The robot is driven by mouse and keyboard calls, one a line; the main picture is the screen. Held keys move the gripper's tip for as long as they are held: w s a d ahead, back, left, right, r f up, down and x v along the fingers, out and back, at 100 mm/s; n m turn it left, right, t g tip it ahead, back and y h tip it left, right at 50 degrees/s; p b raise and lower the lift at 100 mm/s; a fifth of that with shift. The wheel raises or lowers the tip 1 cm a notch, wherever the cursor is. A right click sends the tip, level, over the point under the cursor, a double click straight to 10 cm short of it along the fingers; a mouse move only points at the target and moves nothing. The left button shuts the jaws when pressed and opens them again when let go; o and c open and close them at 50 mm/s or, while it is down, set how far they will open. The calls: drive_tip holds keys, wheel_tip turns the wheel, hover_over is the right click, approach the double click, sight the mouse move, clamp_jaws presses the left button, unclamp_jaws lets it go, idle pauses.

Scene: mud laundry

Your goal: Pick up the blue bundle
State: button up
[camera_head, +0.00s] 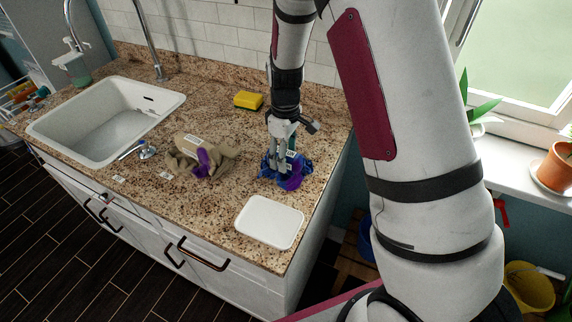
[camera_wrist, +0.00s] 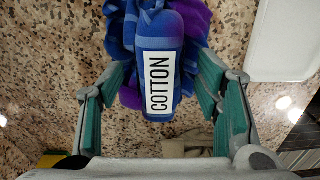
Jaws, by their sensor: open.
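The blue bundle (camera_head: 290,171) is a crumpled blue and purple cloth on the speckled granite counter. In the wrist view the blue bundle (camera_wrist: 158,60) carries a white label reading COTTON. My gripper (camera_head: 281,168) points down right over the bundle in the head view and hides part of it. In the wrist view my gripper (camera_wrist: 160,100) has its two teal-padded fingers spread apart, one on each side of the bundle's labelled part. Whether a finger touches the cloth I cannot tell.
A white tray (camera_head: 269,223) lies in front of the bundle. A tan and purple bundle (camera_head: 203,157) lies to the left. A yellow sponge (camera_head: 248,100) is behind, near the tiled wall. The white sink (camera_head: 107,121) is farther left. The counter's right edge is close to the bundle.

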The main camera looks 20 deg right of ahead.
drive_tip(key=shift+f, duration=0.2)
drive_tip(key=c, duration=1.3)
